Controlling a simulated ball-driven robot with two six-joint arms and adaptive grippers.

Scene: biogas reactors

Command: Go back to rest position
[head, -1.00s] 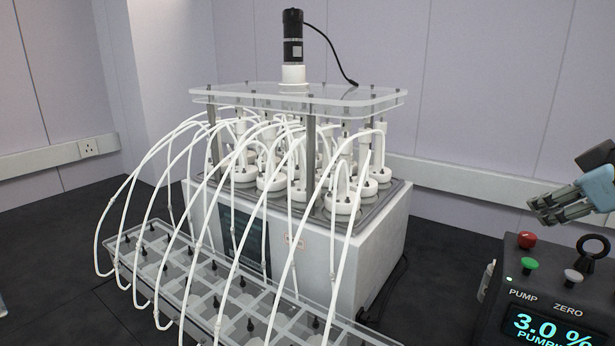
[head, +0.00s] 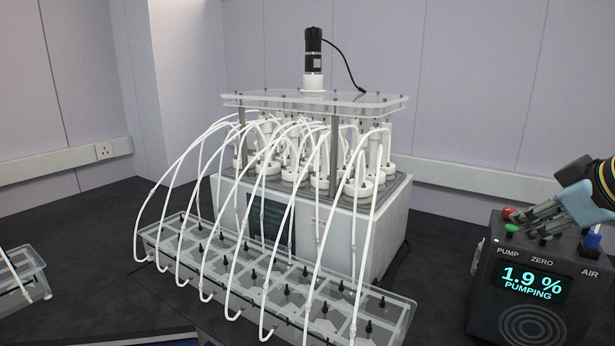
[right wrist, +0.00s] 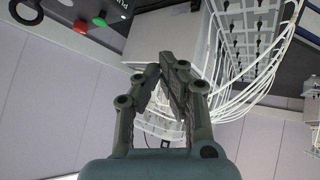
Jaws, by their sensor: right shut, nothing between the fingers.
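My right gripper (head: 516,222) comes in from the right edge of the head view. Its grey fingers are closed together with nothing between them. In that view they overlap the top of the black pump box (head: 535,322), by its buttons; I cannot tell whether they touch it. The right wrist view shows the fingertips (right wrist: 166,66) meeting. The box's display (head: 532,282) reads 1.9 % PUMPING. Its red button (head: 508,213) and green button (head: 511,228) show beside the fingers. My left gripper is out of view.
The white reactor bath (head: 370,232) stands mid-table, with a motor (head: 313,62) on top. White tubes arch to a clear compartment tray (head: 400,312) in front. Another clear tray (head: 35,265) stands at the left edge. Dark table is bare between the tray and pump box.

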